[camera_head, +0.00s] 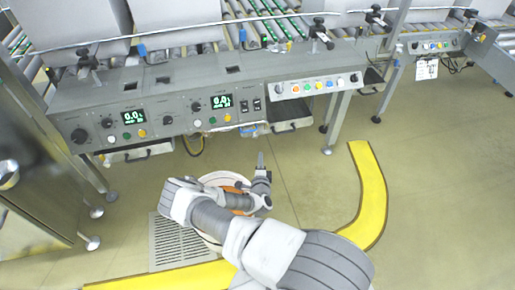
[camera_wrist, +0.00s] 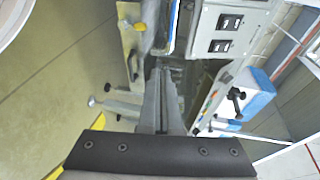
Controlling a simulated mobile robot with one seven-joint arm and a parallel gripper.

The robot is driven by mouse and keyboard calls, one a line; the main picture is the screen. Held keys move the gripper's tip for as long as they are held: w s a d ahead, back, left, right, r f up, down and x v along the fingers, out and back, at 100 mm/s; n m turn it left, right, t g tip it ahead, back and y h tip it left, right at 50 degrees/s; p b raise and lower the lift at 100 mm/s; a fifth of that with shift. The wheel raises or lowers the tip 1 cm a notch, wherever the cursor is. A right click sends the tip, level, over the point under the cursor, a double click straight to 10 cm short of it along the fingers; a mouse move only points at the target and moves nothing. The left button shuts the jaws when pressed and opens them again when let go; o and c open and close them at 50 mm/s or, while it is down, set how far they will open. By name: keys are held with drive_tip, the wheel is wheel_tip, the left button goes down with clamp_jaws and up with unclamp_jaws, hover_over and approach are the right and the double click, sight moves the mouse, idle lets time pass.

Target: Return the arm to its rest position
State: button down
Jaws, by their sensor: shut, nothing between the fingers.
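My arm reaches up from the bottom of the head view, bent over to the left. My gripper (camera_head: 261,158) points away from me, in front of the grey control console (camera_head: 175,103) and apart from it. In the wrist view my gripper (camera_wrist: 163,75) shows as two long grey fingers lying together, with nothing between them. The console's underside and front fill the area beyond the fingertips there.
A curved yellow floor barrier (camera_head: 372,195) runs at the right. A floor grate (camera_head: 172,243) lies left of my arm. A steel cabinet (camera_head: 30,170) stands at the far left. Roller conveyors with pale boxes (camera_head: 75,22) are behind the console. The floor at right is clear.

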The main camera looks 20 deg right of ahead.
drive_tip(key=shift+s, duration=0.45)
drive_tip(key=shift+r, duration=0.1)
drive_tip(key=s+d+r+m+g+h, duration=0.1)
drive_tip(key=d+r+m+g+h, duration=0.15)
drive_tip(key=r+m, duration=0.5)
drive_tip(key=d+r+m+g+h, duration=0.1)
drive_tip(key=r+m+g+h, duration=0.25)
drive_tip(key=r+m, duration=0.45)
drive_tip(key=s+d+r+m+g+h, duration=0.1)
drive_tip(key=d+r+m+g+h, duration=0.2)
drive_tip(key=r+m, duration=0.45)
drive_tip(key=s+a+r+m+g+y, duration=0.1)
drive_tip(key=s+r+m+g, duration=0.4)
drive_tip(key=r+m, duration=0.25)
drive_tip(key=s+a+r+m+t+y, duration=0.5)
drive_tip(key=s+a+r+m+y, duration=1)
drive_tip(key=s+a+r+m, duration=0.55)
wheel_tip(320, 180, up, 20)
drive_tip(key=s+n+p, duration=0.1)
drive_tip(key=p, duration=1.9)
drive_tip(key=shift+s+d+r+n, duration=0.15)
drive_tip(key=shift+s+d+n, duration=0.05)
drive_tip(key=shift+s+n, duration=0.2)
